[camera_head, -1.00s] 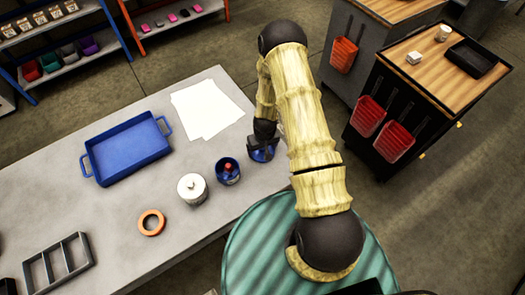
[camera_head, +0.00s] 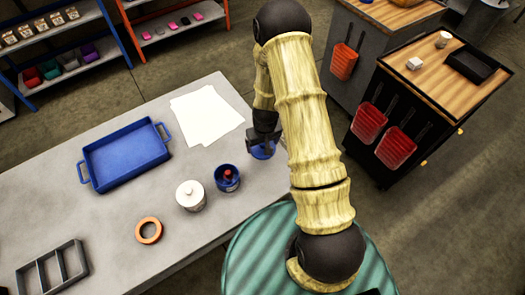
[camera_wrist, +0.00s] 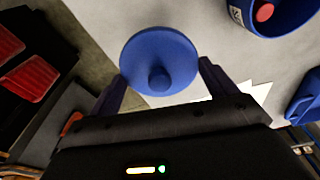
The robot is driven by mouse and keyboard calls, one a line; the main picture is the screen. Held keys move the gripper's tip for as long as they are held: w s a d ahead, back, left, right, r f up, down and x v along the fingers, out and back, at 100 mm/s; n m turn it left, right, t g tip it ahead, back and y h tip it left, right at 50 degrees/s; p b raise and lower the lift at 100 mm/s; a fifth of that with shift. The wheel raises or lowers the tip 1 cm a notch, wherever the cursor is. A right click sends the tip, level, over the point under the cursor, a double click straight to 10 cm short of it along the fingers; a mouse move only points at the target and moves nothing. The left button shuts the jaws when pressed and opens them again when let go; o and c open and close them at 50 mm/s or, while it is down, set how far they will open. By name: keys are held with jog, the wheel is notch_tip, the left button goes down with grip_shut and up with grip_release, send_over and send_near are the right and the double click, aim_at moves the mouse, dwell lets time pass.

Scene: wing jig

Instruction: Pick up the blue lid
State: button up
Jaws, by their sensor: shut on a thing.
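The blue lid (camera_head: 263,152) is a round disc with a knob, near the right edge of the grey table. It shows clearly in the wrist view (camera_wrist: 160,52), with its knob facing my gripper. My gripper (camera_head: 262,138) is shut on the lid, and its two dark fingers (camera_wrist: 160,85) show at either side of it in the wrist view. My arm and gripper partly hide the lid in the head view. I cannot tell for sure whether the lid is clear of the table.
Left of the lid stand an open blue pot (camera_head: 228,180) with a red thing inside and a white lidded pot (camera_head: 190,197). An orange ring (camera_head: 149,230), a blue tray (camera_head: 125,157), white paper (camera_head: 207,115) and a grey rack (camera_head: 52,270) lie on the table (camera_head: 110,215).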

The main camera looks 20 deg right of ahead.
jog(key=shift+r, duration=1.35)
